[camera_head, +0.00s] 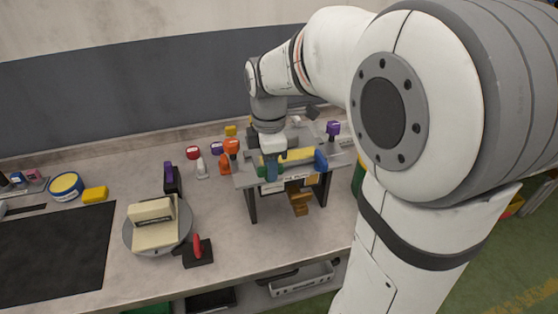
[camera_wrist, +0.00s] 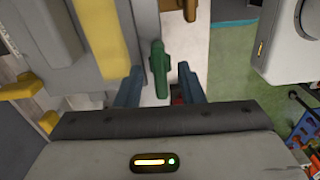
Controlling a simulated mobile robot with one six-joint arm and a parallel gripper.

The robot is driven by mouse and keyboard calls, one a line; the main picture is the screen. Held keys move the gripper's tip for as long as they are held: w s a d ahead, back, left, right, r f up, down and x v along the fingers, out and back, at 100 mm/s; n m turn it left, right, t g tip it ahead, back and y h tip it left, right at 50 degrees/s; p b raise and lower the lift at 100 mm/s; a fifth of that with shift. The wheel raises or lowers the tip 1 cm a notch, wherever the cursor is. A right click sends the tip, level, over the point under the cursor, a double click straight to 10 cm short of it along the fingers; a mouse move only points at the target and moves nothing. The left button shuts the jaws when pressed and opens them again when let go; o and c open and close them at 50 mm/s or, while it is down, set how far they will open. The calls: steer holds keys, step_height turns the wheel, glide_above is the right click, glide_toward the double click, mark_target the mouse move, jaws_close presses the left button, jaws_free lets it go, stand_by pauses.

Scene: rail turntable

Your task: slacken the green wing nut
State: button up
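The green wing nut (camera_wrist: 158,66) shows in the wrist view, long axis pointing roughly up the picture, beside a grey plate with a yellow bar (camera_wrist: 103,38). My gripper (camera_wrist: 160,86) is open. Its two blue fingers stand left and right of the wing nut's near end, with a visible gap on each side. In the head view my gripper (camera_head: 271,168) points down at the front edge of the small raised grey stand (camera_head: 246,181). The wing nut cannot be made out clearly there.
Left on the bench are a round turntable (camera_head: 184,236) with cream blocks, a red-handled part (camera_head: 197,248) and a black mat (camera_head: 55,250).

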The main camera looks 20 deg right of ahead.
step_height(320, 180, up, 8)
steer(key=shift+f+b, duration=0.1)
steer(key=shift+b, duration=0.2)
stand_by(0.3)
steer(key=s+d+f+m+t, duration=0.1)
steer(key=s+f+m, duration=0.3)
steer(key=s+m, duration=0.3)
steer(key=s+d+f+m+t, duration=0.1)
steer(key=s+f+m+t, duration=0.1)
steer(key=s+m, duration=0.5)
steer(key=f+m, duration=0.1)
steer(key=m, duration=0.2)
steer(key=shift+s+f+m, duration=0.15)
steer(key=shift+f+m, duration=0.15)
steer(key=shift+f, duration=0.1)
steer(key=shift+d, duration=0.1)
